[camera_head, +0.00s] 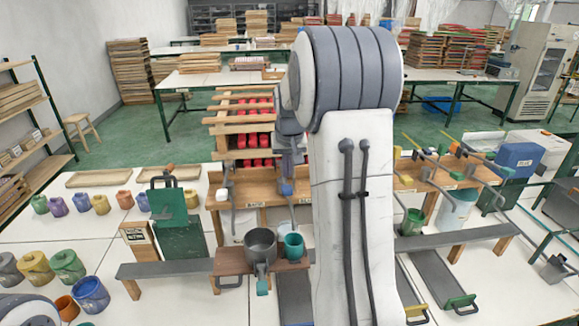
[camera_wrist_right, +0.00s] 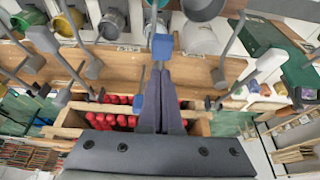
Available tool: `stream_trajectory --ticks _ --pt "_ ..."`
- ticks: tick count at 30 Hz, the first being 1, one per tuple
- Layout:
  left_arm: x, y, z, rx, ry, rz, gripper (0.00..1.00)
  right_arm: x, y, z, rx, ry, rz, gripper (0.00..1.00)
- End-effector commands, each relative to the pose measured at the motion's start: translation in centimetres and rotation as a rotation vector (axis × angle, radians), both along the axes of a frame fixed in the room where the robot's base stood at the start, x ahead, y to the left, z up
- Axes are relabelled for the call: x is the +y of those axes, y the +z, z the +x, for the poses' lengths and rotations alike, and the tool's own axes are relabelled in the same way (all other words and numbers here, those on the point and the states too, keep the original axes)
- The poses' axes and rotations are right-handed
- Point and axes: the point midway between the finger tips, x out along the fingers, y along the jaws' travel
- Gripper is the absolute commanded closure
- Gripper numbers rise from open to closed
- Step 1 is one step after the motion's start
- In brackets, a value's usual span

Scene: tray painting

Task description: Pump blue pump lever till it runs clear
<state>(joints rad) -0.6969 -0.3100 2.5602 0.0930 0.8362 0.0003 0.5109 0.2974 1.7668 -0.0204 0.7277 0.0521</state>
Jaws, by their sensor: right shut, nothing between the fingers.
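The blue pump lever (camera_head: 287,188) has a blue end block and stands at the front of the wooden pump bench, left of my right arm. In the right wrist view its blue block (camera_wrist_right: 162,46) sits just beyond my fingertips. My right gripper (camera_head: 287,176) points down above the blue block. Its fingers (camera_wrist_right: 161,70) are shut together with nothing between them. I cannot tell whether the tips touch the block. Any liquid at the spout is too small to make out. My left gripper is not in view.
A grey pot (camera_head: 260,245) and a teal cup (camera_head: 294,246) stand on a small wooden stand in front. Several coloured jugs stand on the white table at left. Other grey levers (camera_wrist_right: 75,68) flank the fingers. My right arm hides the middle of the bench.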

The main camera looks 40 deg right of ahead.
Motion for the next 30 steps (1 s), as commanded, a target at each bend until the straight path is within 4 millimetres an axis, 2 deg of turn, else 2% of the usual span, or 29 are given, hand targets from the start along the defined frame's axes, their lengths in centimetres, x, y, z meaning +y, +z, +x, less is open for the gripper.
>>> stream_trajectory --ticks 11,30 --pt "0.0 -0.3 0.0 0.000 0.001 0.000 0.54 0.0 -0.4 0.0 0.000 0.000 0.000 1.00" --pt "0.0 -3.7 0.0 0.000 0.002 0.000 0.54 0.0 -4.9 0.0 0.001 0.000 0.001 1.00"
